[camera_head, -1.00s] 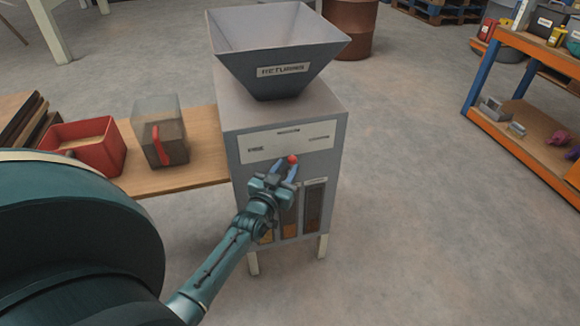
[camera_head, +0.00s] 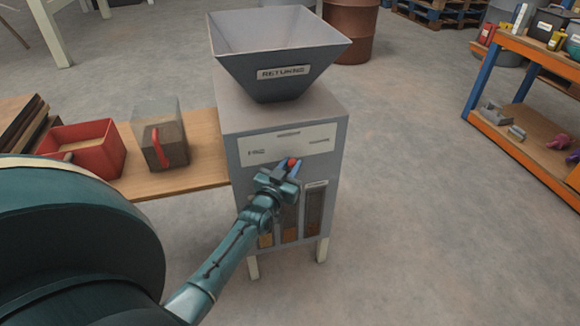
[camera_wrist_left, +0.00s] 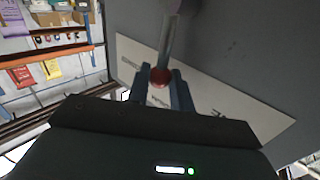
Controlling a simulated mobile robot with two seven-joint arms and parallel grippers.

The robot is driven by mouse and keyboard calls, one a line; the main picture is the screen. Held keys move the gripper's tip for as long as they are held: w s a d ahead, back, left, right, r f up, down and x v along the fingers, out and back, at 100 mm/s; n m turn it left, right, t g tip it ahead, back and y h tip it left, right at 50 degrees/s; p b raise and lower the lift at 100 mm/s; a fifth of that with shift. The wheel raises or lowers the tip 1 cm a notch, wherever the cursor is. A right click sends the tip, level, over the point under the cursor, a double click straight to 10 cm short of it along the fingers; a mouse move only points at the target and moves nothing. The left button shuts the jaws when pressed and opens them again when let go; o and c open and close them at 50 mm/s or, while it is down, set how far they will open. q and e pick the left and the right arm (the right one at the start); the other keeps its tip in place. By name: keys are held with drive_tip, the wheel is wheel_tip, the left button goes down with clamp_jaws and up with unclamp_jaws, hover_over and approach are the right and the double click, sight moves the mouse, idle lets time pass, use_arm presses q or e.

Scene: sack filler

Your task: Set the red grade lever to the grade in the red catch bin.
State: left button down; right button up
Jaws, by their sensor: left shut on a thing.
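The grey sack filler (camera_head: 240,170) has a pale grade plate (camera_head: 262,148) on its front, with a word at left that looks like FINE and smaller labels at top middle and right. The red knob (camera_head: 292,162) of the grade lever sits at the plate's lower edge, right of its middle. My left gripper (camera_head: 289,169) is shut on the knob. In the left wrist view the red knob (camera_wrist_left: 160,77) is between the two fingers, with the lever's rod beyond it. The red catch bin (camera_head: 103,162) holds tan material; its grain is too small to tell. My right gripper is out of view.
A hopper labelled RETURNS (camera_head: 283,90) tops the filler. An orange-edged shelf (camera_head: 530,155) stands at right. The floor between is clear.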

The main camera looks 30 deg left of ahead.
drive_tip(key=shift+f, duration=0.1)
